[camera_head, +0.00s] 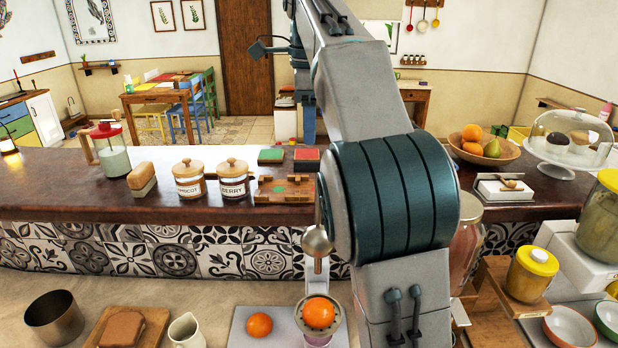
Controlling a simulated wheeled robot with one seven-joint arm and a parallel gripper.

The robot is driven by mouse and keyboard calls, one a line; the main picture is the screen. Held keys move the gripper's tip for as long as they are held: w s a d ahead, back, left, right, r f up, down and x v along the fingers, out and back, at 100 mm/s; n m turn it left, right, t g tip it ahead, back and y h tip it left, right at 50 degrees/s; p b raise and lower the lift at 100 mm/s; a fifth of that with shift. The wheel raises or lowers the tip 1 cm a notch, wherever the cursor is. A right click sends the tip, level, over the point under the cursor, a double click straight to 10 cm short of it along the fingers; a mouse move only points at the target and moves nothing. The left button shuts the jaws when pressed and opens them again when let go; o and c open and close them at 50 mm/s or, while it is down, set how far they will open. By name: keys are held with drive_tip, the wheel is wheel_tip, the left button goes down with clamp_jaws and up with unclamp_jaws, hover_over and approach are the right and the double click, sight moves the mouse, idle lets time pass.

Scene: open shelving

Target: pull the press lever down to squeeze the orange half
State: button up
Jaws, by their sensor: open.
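The press (317,242) stands at the bottom centre, with a rounded metal head above its cup. The orange half (319,312) sits in the cup beneath the head, with a visible gap between them. My arm covers the press's right side, and I cannot make out the lever clearly.
A second orange (259,325) lies left of the press. A jug (187,331), bread board (152,331) and metal cup (54,318) stand farther left. Jars (533,272) and bowls (571,325) crowd the right. The dark counter (80,206) behind holds canisters (233,180).

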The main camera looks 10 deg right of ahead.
drive_tip(key=f, duration=1.1)
drive_tip(key=shift+w+f+b, duration=0.25)
drive_tip(key=shift+w+b, duration=0.05)
clamp_jaws()
